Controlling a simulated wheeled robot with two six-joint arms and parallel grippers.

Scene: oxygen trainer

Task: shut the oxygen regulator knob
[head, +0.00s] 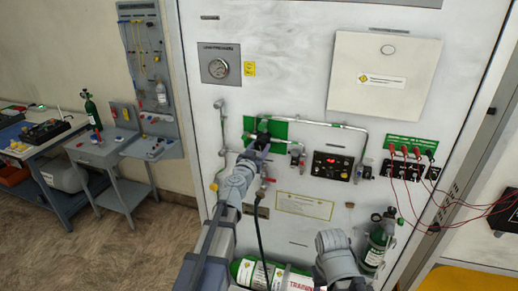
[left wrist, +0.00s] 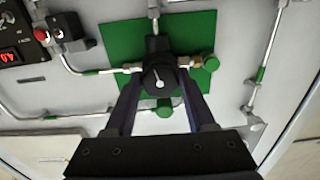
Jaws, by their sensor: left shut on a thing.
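The oxygen regulator knob (left wrist: 158,80) is black with a white pointer mark on its face. It sits in front of a green plate (left wrist: 118,45) on the panel, which also shows in the head view (head: 296,130). My left gripper (head: 262,134) reaches up to this plate and hides most of the regulator in the head view. In the left wrist view its two fingers (left wrist: 158,95) are on either side of the knob and shut on it. My right gripper is not seen; only part of my right arm shows at the bottom of the head view.
Metal pipes (head: 340,126) run beside the plate. A control box with a red display (head: 332,166) and red leads (head: 405,152) are to the right. A side bench (head: 50,140) is far left.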

